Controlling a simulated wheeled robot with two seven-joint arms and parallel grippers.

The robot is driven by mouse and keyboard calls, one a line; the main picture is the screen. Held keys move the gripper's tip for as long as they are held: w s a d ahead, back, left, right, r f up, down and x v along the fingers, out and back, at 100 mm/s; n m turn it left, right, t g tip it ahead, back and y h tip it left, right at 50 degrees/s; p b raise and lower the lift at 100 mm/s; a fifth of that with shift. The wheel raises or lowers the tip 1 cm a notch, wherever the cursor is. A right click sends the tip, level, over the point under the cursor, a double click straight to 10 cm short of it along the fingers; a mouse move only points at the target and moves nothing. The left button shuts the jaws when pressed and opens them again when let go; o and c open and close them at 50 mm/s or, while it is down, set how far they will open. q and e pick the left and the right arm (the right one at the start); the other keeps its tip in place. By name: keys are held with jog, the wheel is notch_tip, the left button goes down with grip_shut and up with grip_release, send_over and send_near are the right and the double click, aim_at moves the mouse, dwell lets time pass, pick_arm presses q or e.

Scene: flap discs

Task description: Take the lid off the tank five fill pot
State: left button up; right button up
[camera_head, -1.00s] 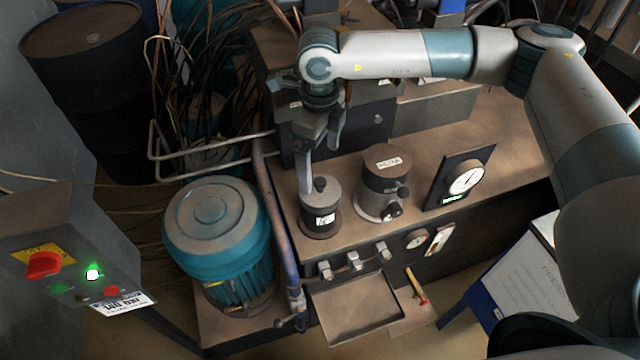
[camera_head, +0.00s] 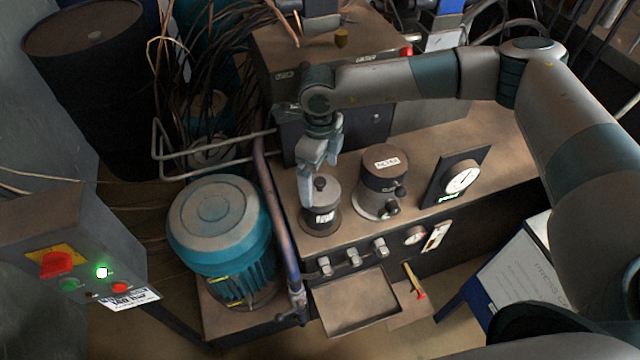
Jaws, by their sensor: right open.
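A small dark grey pot (camera_head: 320,219) with a paler lid (camera_head: 324,190) and a dark knob on top stands on the brown bench, near its left end. A white label is on its front, too small to read. My right gripper (camera_head: 318,178) points down over this pot. Its fingers are apart, one to the left of the knob and one behind and to the right. It looks empty, and the lid sits on the pot. I cannot tell whether a finger touches the lid. My left gripper is not in view.
A larger labelled filter housing (camera_head: 383,183) stands close to the right of the pot, with a dial gauge (camera_head: 462,178) beyond it. A blue motor (camera_head: 219,232) and a pipe (camera_head: 276,215) are to the left. Several taps and a tray (camera_head: 354,302) are in front below.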

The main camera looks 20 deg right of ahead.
aim_at(326, 189)
jog(key=shift+f, duration=1.2)
jog(key=c, duration=1.2)
